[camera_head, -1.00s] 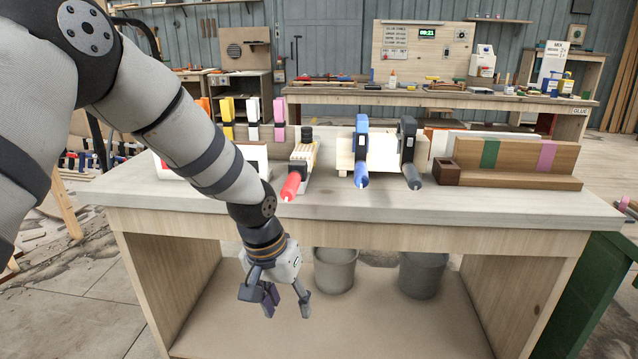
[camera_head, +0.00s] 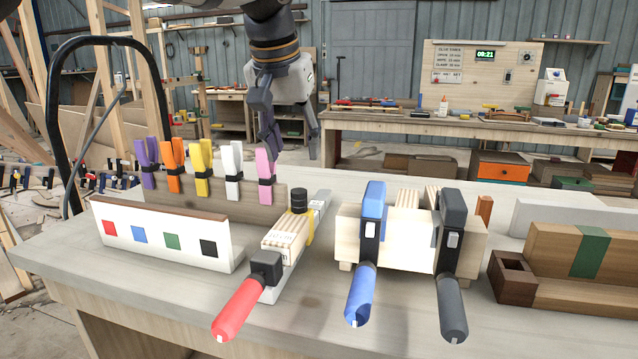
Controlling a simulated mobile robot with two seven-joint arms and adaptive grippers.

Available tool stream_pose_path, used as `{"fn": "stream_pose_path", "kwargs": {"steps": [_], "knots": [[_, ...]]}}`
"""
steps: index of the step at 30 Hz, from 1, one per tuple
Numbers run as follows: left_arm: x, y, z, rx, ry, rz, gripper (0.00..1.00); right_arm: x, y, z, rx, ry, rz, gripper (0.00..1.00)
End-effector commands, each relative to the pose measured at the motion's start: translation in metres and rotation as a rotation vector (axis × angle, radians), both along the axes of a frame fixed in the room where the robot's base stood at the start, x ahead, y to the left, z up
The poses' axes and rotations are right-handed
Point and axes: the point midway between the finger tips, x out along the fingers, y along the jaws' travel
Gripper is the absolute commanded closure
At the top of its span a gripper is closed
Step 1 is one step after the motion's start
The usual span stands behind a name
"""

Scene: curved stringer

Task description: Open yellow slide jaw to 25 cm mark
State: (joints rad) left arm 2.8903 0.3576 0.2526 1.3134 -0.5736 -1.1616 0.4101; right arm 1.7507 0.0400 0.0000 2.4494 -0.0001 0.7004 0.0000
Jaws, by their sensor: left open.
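A clamp with a red handle (camera_head: 238,308) lies on the bench, its grey bar (camera_head: 322,203) running away from me. A yellow part (camera_head: 309,226), seemingly the slide jaw, sits around the far end of a pale ribbed wood block (camera_head: 287,238). A black cylinder (camera_head: 299,200) stands beside it. I cannot make out a 25 cm mark. My left gripper (camera_head: 293,150) hangs from the top, fingers pointing down, open and empty. In the picture it is above the yellow part, apart from it. My right gripper is not in view.
Blue-handled (camera_head: 360,295) and grey-handled (camera_head: 452,308) clamps stand to the right on a wood piece. Coloured spring clamps, including a pink one (camera_head: 265,170), stand in a rack behind a white colour-square board (camera_head: 165,240). A brown wood assembly (camera_head: 560,250) is at right.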

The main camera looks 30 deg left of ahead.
Motion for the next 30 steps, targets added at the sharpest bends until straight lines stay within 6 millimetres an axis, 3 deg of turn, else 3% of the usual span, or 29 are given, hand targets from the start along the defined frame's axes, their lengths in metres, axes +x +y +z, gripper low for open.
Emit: {"fn": "stream_pose_path", "kwargs": {"steps": [12,18,25,30], "knots": [[0.034,0.008,-0.089,-0.002,0.003,-0.002,0.55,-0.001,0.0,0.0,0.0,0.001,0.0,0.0],[0.041,0.01,-0.105,-0.002,-0.001,-0.001,0.55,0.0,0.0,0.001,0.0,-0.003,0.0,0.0],[0.042,0.01,-0.106,0.0,-0.001,-0.001,0.55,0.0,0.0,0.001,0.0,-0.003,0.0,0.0],[0.042,0.01,-0.106,0.0,-0.001,-0.001,0.93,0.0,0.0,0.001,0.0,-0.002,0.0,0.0]]}}
